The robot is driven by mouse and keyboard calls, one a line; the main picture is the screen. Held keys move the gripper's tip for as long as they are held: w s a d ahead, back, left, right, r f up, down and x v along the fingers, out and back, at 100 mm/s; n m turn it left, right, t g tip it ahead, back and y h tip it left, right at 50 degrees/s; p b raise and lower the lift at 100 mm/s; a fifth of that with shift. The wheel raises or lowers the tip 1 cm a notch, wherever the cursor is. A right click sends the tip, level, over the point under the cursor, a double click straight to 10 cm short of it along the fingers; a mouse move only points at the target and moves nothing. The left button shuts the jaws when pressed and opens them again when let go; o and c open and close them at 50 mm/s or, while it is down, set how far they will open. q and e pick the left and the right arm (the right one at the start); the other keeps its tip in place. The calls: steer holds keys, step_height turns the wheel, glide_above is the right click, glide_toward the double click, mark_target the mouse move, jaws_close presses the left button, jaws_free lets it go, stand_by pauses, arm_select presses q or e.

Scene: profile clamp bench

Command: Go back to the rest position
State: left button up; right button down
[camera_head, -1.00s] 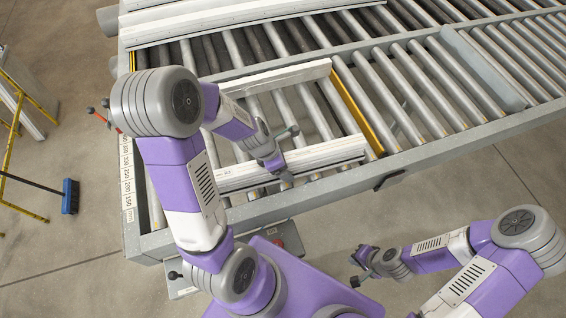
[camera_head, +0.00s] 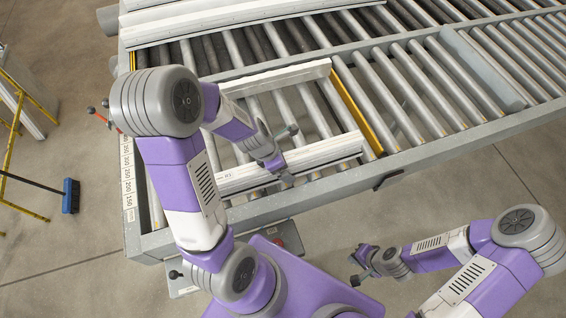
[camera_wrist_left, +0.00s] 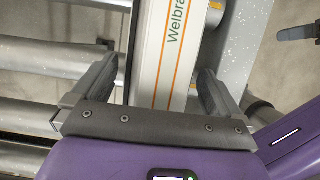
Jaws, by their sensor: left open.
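My left gripper (camera_head: 288,155) is over the near white profile (camera_head: 322,152), which lies across the rollers at the front of the bench. In the left wrist view the open jaws (camera_wrist_left: 155,90) stand on either side of the profile (camera_wrist_left: 160,55), which has orange stripes and printed lettering. A gap shows between the profile and each finger. Whether the fingertips reach below its top is hard to tell. My right gripper (camera_head: 358,269) is open and empty, away from the bench over the floor at lower right.
A second white profile (camera_head: 275,78) lies behind, parallel to the near one. A yellow bar (camera_head: 356,108) runs along the right of both. Larger profiles lie at the back. The roller bench's grey front rail (camera_head: 440,150) lies between the right arm and the rollers. A blue broom (camera_head: 70,196) stands left.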

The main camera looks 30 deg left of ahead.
arm_select(q)
steer(key=p+v, duration=0.3)
steer(key=v, duration=0.2)
steer(key=shift+s+r, duration=0.1)
steer(key=shift+r, duration=0.3)
steer(key=shift+s+a+r+p, duration=0.25)
steer(key=shift+r+p, duration=0.15)
steer(key=shift+r, duration=0.2)
